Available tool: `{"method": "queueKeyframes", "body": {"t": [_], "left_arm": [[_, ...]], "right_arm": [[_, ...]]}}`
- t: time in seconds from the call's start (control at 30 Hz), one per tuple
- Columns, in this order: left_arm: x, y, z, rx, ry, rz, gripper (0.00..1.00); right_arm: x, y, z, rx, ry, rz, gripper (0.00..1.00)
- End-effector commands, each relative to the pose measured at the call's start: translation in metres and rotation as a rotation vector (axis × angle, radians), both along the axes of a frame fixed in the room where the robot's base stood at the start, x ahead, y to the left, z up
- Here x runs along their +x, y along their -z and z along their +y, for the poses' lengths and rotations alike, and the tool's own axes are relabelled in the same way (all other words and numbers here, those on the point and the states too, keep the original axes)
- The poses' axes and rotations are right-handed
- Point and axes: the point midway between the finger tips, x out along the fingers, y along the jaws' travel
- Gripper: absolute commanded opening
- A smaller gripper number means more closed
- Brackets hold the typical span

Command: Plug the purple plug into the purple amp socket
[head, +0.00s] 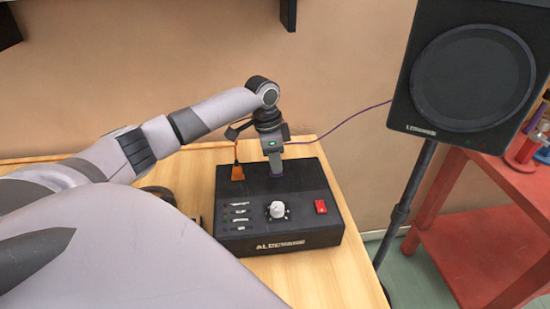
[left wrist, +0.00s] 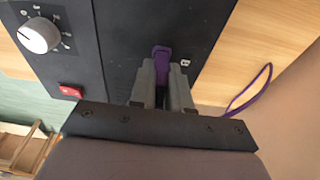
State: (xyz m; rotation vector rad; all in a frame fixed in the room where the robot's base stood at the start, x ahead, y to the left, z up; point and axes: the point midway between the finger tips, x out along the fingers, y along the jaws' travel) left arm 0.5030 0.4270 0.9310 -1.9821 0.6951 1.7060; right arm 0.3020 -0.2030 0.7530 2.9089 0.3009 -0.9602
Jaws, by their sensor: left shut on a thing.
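The black amp (head: 306,183) sits on the wooden table; its top also fills much of the left wrist view (left wrist: 122,50). My left gripper (head: 275,172) points down at the back part of the amp's top. In the left wrist view my left gripper (left wrist: 163,80) is shut on the purple plug (left wrist: 162,52). The plug is at or just above the amp's top; I cannot tell whether it is seated. The purple socket is not visible. A purple cable (head: 345,118) runs off right towards the speaker. My right gripper is not in view.
An orange plug (head: 238,172) stands at the amp's back left, close to my left gripper. A white knob (head: 277,210) and a red switch (head: 321,207) are on the amp. A speaker (head: 470,75) on a stand and a red table (head: 480,230) are at the right.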

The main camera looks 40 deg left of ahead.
Motion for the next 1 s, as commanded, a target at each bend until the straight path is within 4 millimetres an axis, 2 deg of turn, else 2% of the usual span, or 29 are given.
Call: {"method": "queueKeyframes", "body": {"t": [0.5,0.8,0.83,0.9,1.0], "left_arm": [[-0.001,0.014,0.000,0.000,0.000,0.003,0.00],[-0.001,0.016,0.000,0.000,0.000,0.005,0.00],[-0.001,0.016,0.000,0.000,0.000,0.005,0.27],[-0.001,0.016,0.000,0.000,0.000,0.005,0.47],[-0.001,0.015,0.000,0.000,0.000,0.004,0.47]], "right_arm": [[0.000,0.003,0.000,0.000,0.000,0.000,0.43],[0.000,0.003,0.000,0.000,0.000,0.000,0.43],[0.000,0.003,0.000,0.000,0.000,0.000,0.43],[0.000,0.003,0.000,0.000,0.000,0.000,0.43],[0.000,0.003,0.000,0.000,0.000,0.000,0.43]]}}
